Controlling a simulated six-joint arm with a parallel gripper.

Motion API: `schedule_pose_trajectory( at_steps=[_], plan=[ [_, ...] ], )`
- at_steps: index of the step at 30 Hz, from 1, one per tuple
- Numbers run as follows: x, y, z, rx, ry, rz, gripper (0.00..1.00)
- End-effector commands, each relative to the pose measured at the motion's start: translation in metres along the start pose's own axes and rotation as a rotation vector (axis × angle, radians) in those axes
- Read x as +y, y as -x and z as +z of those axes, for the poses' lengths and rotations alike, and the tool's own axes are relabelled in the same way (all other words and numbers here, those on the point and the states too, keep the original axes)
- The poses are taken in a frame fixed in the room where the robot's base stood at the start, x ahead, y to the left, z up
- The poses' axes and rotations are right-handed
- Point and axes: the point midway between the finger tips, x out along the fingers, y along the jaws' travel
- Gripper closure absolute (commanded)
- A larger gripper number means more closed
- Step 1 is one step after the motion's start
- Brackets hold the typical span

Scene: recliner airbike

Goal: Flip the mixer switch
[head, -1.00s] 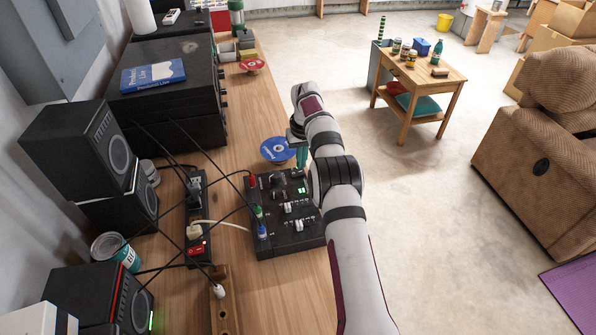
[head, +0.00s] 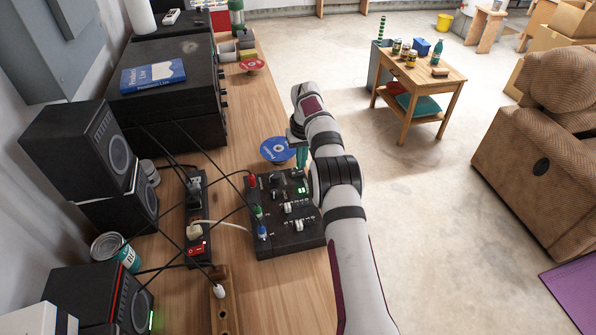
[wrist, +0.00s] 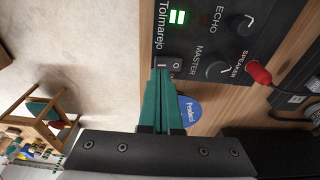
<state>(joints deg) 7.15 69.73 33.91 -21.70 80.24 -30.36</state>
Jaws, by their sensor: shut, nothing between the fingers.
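The mixer (head: 270,241) is a black box with knobs, sliders and a lit green display, lying on the wooden bench. In the wrist view its panel (wrist: 200,38) fills the top right, with ECHO, MASTER and SPEAKER labels. A small black rocker switch (wrist: 175,64) marked I and O sits at the panel's edge, beside the MASTER knob. My gripper (head: 301,157) is at the mixer's far edge, its teal fingers pointing down. In the wrist view the fingers of my gripper (wrist: 162,72) are shut and empty, their tips at the switch and partly covering it. I cannot tell whether they touch it.
Coloured plugs and cables run from the mixer's left side to a black power strip (head: 197,222) with a red switch. A blue disc (head: 275,149) lies just beyond the mixer. Black speakers (head: 80,150) stand at the left. Open floor lies right of the bench.

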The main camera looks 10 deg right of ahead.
Motion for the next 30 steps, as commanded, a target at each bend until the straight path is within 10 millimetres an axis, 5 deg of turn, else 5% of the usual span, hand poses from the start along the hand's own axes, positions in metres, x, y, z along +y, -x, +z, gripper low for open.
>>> schedule_pose_trajectory(
  at_steps=[30],
  plan=[
    [0.000,-0.012,0.002,0.000,0.000,0.000,1.00]
  ],
)
